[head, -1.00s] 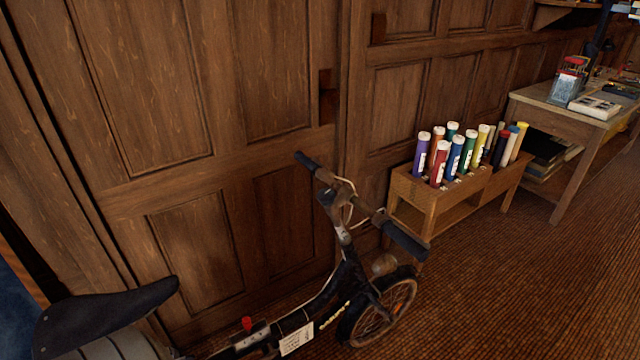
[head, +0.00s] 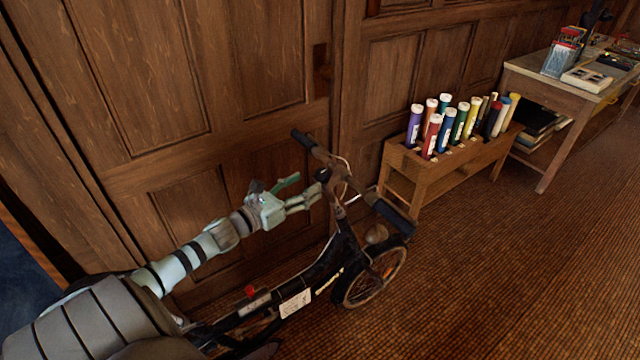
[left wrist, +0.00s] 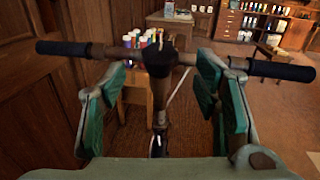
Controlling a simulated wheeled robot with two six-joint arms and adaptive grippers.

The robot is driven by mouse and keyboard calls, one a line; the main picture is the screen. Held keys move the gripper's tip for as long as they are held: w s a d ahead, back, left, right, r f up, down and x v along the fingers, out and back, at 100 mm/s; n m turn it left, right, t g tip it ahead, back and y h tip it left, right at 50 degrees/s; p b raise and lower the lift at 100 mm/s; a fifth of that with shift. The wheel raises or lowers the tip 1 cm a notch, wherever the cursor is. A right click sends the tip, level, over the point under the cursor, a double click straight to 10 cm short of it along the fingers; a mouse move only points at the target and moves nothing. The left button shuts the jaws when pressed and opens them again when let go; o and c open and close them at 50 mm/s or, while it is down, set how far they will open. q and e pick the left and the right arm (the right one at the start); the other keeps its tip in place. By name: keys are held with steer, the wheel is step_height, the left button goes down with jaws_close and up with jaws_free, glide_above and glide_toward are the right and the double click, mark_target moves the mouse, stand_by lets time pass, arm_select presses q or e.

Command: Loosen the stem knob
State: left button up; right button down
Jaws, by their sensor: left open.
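A black folding bicycle (head: 325,270) stands by the panelled wall, its handlebar (head: 352,180) on top of an upright stem. A black knob-like piece (head: 323,175) sits where stem and handlebar meet; it also shows in the left wrist view (left wrist: 156,42), top centre. My left gripper (head: 306,193) is just left of the stem top in the head view, open and empty. In the left wrist view its green-padded fingers (left wrist: 163,82) are spread wide, with the stem between them and the knob beyond. My right gripper is in neither view.
A wooden rack (head: 440,165) of coloured tubes stands behind the bicycle by the wall. A desk (head: 545,90) with books is farther right. A red knob (head: 249,291) sits low on the bicycle frame. The carpet (head: 500,270) at right is clear.

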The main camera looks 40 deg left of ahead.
mark_target(319, 175)
arm_select(q)
steer(key=w, duration=0.1)
steer(key=w+p, duration=0.1)
steer(key=w, duration=0.3)
steer(key=shift+w+d+r, duration=0.15)
steer(key=shift+w+d, duration=0.05)
steer(key=shift+d, duration=0.1)
steer(key=shift+w+d+p, duration=0.2)
steer(key=shift+w+p, duration=0.15)
steer(key=shift+w, duration=0.25)
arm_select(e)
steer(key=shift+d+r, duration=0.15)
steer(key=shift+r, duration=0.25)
arm_select(q)
steer(key=c, duration=1.2)
